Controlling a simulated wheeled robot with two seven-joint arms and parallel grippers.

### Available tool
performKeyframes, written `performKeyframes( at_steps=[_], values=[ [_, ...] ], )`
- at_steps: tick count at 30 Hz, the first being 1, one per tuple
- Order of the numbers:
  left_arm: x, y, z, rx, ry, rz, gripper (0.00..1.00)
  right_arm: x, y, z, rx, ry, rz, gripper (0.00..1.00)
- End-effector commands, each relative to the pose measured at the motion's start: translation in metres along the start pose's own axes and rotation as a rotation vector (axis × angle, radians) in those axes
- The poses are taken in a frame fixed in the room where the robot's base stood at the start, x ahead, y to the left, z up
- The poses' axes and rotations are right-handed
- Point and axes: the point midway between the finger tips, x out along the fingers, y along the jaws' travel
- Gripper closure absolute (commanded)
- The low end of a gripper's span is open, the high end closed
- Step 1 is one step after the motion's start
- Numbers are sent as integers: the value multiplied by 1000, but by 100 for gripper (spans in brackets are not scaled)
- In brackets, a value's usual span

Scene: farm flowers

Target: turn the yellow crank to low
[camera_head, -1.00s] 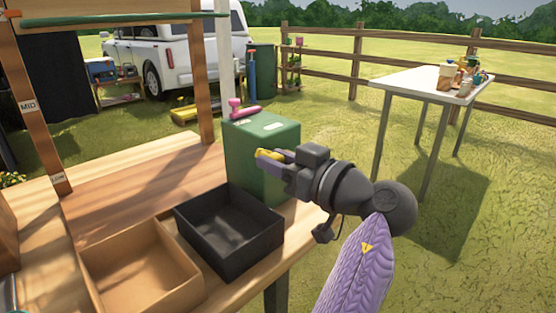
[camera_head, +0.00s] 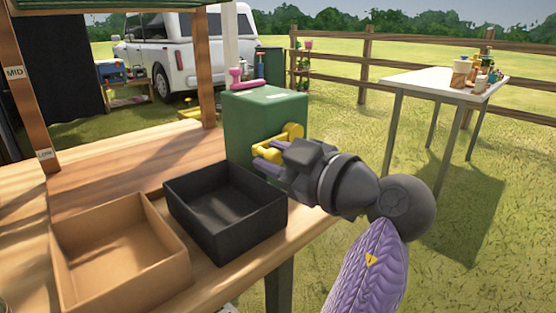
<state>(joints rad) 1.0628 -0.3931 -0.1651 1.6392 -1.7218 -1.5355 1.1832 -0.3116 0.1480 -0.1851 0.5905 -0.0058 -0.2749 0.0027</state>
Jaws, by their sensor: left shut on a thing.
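The yellow crank (camera_head: 291,132) is on the side of the green box (camera_head: 265,108), which stands at the table's far right corner. The gripper hides part of the crank and of the box's side. A wooden post at the left bears a MID label (camera_head: 14,72) and a lower label (camera_head: 45,154) that seems to read LOW. My right gripper is not in view.
A black open tray (camera_head: 247,226) sits just left of my gripper, beside a brown open tray (camera_head: 75,280). A pink-handled item (camera_head: 243,84) lies on the green box. A white table (camera_head: 425,80) with small items stands far right. Grass is open between.

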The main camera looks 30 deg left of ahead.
Motion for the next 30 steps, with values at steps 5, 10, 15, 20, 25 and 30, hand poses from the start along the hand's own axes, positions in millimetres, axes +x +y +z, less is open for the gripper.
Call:
performKeyframes(
  at_steps=[5,10,15,20,25,30],
  values=[
    [0,-2,4,-34,-4,-2,100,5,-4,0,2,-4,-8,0],
    [0,-2,3,-44,-5,-1,100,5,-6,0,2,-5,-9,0],
    [0,-2,3,-45,-5,-1,100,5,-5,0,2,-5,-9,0],
    [0,-2,3,-45,-5,-1,55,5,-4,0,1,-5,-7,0],
    [0,-1,3,-44,-4,0,31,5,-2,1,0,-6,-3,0],
    [0,-1,3,-44,-4,0,31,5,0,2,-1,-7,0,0]
  ],
)
